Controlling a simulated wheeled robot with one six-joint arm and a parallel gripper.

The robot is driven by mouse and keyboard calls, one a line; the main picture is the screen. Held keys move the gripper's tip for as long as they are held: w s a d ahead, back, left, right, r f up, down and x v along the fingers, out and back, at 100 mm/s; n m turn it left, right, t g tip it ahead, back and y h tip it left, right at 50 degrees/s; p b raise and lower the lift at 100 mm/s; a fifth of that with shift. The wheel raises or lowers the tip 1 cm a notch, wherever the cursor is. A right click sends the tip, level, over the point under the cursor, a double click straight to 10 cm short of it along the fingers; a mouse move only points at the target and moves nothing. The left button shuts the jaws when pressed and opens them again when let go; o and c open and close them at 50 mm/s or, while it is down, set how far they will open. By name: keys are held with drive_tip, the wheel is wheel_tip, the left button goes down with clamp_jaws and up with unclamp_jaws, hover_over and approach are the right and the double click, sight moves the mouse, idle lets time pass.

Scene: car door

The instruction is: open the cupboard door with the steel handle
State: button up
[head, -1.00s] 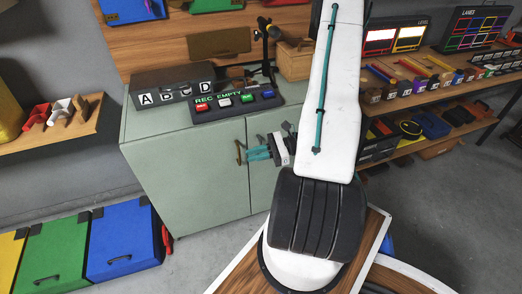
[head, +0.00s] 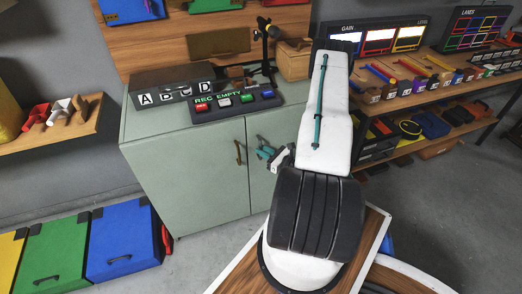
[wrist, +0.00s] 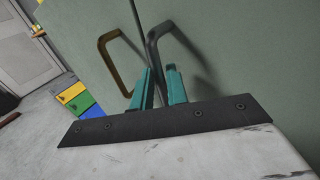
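The pale green cupboard (head: 195,186) stands ahead with both doors looking shut. Its left door has a brass handle (head: 238,153), seen also in the wrist view (wrist: 115,58). The steel handle (wrist: 153,40) is a dark grey loop on the right door, beside the door seam. In the head view my arm and gripper hide it. My gripper (head: 262,150) is at the right door. In the wrist view its teal fingers (wrist: 159,72) stand close on either side of the steel handle's bar. Whether they touch the bar I cannot tell.
A button panel (head: 238,103) and a letter box (head: 172,93) sit on the cupboard top. Blue, green and yellow bins (head: 122,240) stand on the floor at left. A shelf (head: 430,140) with tools is at right. Floor before the left door looks clear.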

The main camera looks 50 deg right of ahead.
drive_tip(key=shift+w, duration=0.65)
clamp_jaws()
